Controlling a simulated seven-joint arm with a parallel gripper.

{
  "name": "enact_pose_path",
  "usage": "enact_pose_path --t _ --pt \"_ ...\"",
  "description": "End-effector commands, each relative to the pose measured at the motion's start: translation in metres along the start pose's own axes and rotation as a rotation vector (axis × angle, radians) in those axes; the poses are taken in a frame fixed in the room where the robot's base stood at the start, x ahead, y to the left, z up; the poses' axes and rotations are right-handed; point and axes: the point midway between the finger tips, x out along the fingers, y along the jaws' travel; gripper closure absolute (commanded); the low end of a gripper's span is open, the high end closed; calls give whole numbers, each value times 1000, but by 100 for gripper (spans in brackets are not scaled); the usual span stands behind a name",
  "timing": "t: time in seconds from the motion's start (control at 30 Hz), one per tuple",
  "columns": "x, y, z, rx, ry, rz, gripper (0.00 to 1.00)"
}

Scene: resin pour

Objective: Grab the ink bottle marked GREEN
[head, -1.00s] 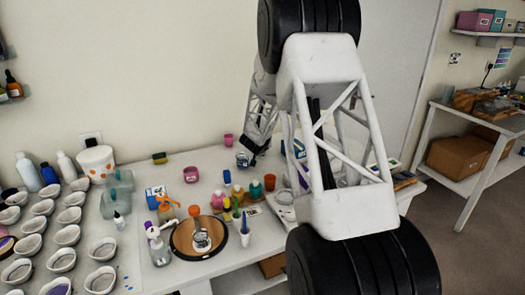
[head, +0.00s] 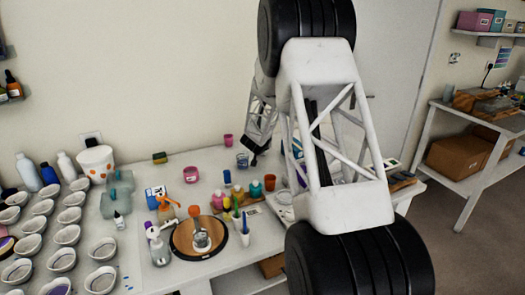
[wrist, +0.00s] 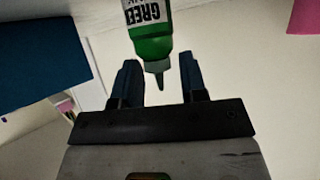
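In the wrist view the ink bottle marked GREEN (wrist: 153,42) shows a green body, a white label with dark letters and a tapered grey-green nozzle. It appears upside down there, nozzle towards my gripper (wrist: 159,62). The two fingers are apart, one on each side of the nozzle, with a visible gap on both sides. The label's last letters and the far end of the bottle are cut off by the frame. In the head view my gripper (head: 257,156) is small and dark over the back of the table. I cannot pick out the GREEN bottle there.
Several small coloured bottles (head: 238,193) stand mid-table, close to a round wooden board (head: 184,240). A glass cup (head: 243,160) stands just left of my gripper. Rows of white cups fill the left side.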

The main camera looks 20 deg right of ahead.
Motion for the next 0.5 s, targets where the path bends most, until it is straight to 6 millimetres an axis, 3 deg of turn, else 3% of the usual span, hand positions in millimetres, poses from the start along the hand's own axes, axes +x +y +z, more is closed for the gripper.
enact_pose_path --t 0.03,0.2,0.5 --pt "0 0 0 0 0 0 69" --pt "0 0 0 0 0 0 91" --pt "-1 0 -2 0 1 0 91"
